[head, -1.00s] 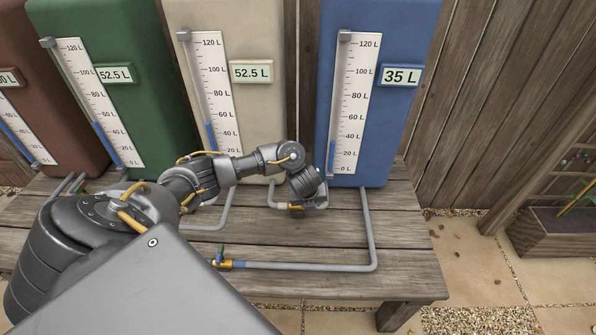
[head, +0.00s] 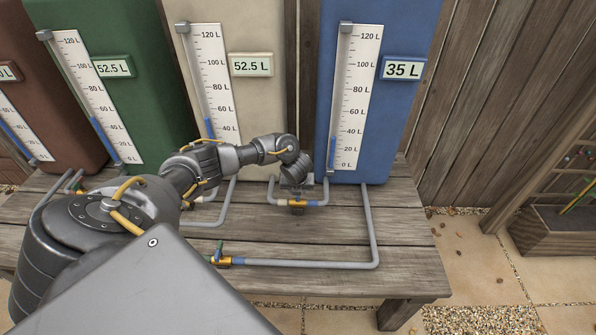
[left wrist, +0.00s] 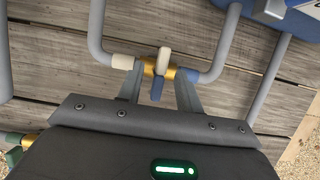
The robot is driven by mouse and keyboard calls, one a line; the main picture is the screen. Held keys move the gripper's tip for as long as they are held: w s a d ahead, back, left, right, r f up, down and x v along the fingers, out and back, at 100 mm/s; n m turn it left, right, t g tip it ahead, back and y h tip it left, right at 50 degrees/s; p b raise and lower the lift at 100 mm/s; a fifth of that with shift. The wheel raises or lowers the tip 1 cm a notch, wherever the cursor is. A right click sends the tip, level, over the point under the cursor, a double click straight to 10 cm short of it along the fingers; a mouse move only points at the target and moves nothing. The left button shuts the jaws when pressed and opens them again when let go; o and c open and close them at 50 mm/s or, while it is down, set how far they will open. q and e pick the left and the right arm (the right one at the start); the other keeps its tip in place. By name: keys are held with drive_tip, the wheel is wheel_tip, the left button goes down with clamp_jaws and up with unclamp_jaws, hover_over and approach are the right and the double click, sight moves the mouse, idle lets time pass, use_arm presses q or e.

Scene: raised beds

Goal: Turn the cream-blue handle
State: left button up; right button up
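The cream-blue handle (left wrist: 158,86) sits on a brass valve body in the left wrist view. It has a cream end and a blue end and lies across the pipe. The pipe has a cream band (left wrist: 123,62) on one side and a blue band (left wrist: 190,75) on the other. My left gripper (left wrist: 159,76) is open, with one finger on each side of the handle; I cannot tell whether either touches. In the head view, the valve (head: 298,203) is partly hidden under my left wrist, between the cream tank (head: 250,105) and the blue tank (head: 400,130). My right gripper is not in view.
The cream tank's label reads 52.5 L and the blue tank's reads 35 L. A green tank (head: 150,110) reads 52.5 L. Another valve (head: 222,260) is on the front pipe (head: 310,266). All stand on a wooden bench (head: 330,230), clear at its right.

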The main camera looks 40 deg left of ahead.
use_arm(q)
drive_tip(key=shift+x, duration=0.9)
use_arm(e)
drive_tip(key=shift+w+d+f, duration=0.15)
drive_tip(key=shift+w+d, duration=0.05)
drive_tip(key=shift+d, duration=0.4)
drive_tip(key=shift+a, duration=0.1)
use_arm(q)
clamp_jaws()
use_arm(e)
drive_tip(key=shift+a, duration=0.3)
